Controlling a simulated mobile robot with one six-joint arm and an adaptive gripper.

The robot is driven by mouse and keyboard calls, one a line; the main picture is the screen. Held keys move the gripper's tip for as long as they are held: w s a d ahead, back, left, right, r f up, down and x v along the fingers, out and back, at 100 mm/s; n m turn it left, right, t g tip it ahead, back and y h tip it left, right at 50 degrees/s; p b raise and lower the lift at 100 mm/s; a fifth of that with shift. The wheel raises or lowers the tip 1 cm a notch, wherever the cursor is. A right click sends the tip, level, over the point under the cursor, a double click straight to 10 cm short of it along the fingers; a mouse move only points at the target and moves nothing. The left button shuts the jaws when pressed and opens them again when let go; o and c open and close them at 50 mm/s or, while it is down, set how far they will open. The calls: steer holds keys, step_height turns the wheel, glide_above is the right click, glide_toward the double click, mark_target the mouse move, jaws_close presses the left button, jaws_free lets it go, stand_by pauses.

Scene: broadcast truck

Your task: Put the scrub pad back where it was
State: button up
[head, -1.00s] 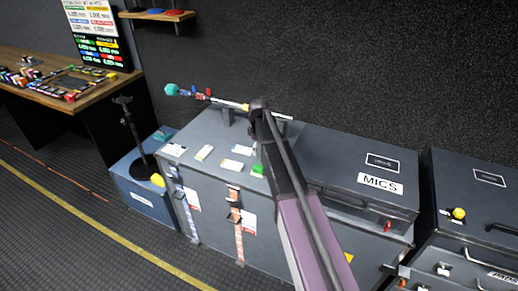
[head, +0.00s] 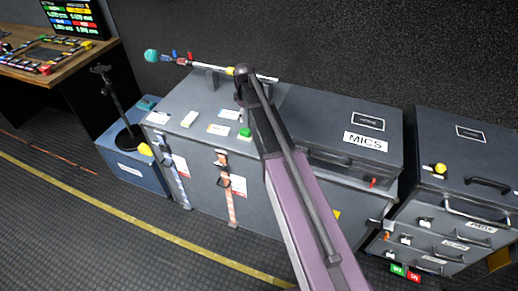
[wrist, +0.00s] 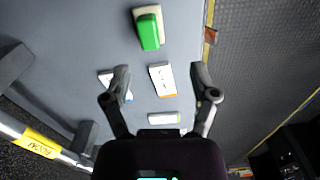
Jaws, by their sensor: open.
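A green block on a cream base (wrist: 148,30), which looks like the scrub pad, lies on top of a grey case (head: 205,100). It also shows as a small green patch beside my arm in the head view (head: 245,132). My gripper (wrist: 160,70) is open and empty, over the case top. In the wrist view the green block lies beyond the fingertips, apart from them. In the head view I cannot make out my gripper. A white card with an orange edge (wrist: 162,80) shows between the fingers.
More labelled cards (head: 218,129) and a pale pad-like piece (head: 189,119) lie on the case. A boom pole (head: 205,67) rests on supports along the wall side. The MICS case (head: 345,115) stands right, a blue box with a stand (head: 130,170) left. Floor in front is clear.

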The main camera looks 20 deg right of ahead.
steer(key=s+m, duration=0.9)
steer(key=s, duration=1.7)
steer(key=shift+s+m, duration=0.35)
steer(key=shift+m, duration=0.05)
